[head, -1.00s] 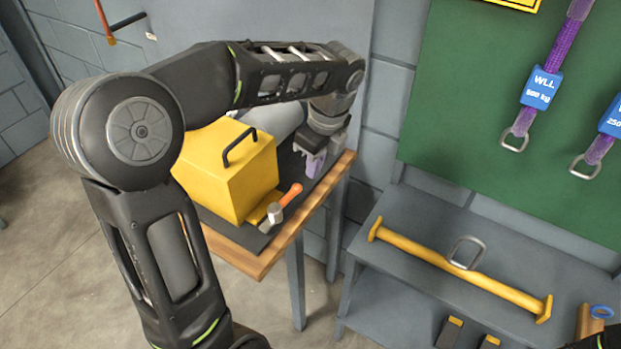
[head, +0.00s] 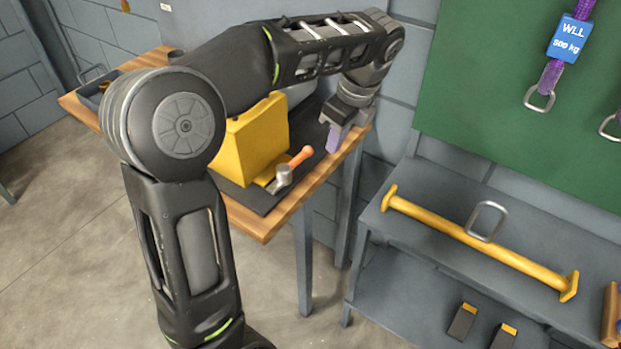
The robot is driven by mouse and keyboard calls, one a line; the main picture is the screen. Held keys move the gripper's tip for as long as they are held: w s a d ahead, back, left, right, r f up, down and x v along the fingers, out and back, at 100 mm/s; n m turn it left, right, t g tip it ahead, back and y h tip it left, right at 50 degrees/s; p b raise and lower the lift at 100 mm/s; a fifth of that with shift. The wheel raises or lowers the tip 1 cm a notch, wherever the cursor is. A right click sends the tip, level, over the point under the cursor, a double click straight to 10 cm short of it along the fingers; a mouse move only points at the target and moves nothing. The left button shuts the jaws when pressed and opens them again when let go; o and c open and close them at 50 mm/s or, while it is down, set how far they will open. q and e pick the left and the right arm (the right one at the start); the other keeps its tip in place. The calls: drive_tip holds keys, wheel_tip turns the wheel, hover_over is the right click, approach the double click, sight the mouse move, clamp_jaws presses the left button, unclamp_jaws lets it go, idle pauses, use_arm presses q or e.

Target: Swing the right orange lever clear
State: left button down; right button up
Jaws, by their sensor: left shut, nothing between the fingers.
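The yellow casing (head: 250,145) stands on a dark mat on the wooden bench, partly hidden behind my left arm. An orange lever (head: 301,156) with a grey metal pivot end (head: 281,178) sits at the casing's front right foot, pointing up and to the right. My left gripper (head: 333,139) is right of and beyond the lever, pointing down over the bench's right edge. Its purple fingers are together with nothing between them, apart from the lever. The casing's left side is hidden. My right gripper is out of view.
The bench edge (head: 271,227) runs close to the lever. A grey shelf unit (head: 400,225) at the right carries a yellow bar (head: 470,238) with a metal loop. A green board (head: 500,110) holds hanging slings. A tray lies on the bench's far left.

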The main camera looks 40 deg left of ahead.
use_arm(q)
drive_tip(key=a+f, duration=0.2)
drive_tip(key=f, duration=0.1)
drive_tip(key=a+f, duration=0.2)
drive_tip(key=f, duration=0.1)
drive_tip(key=a+f+b, duration=0.1)
drive_tip(key=a+f, duration=0.1)
drive_tip(key=shift+f, duration=0.4)
drive_tip(key=shift+w+a, duration=0.1)
drive_tip(key=shift+a, duration=0.25)
drive_tip(key=shift+a+r+p, duration=0.25)
drive_tip(key=shift+a+p, duration=0.2)
drive_tip(key=shift+p, duration=0.2)
drive_tip(key=shift+w+a+f, duration=0.1)
drive_tip(key=shift+a, duration=0.15)
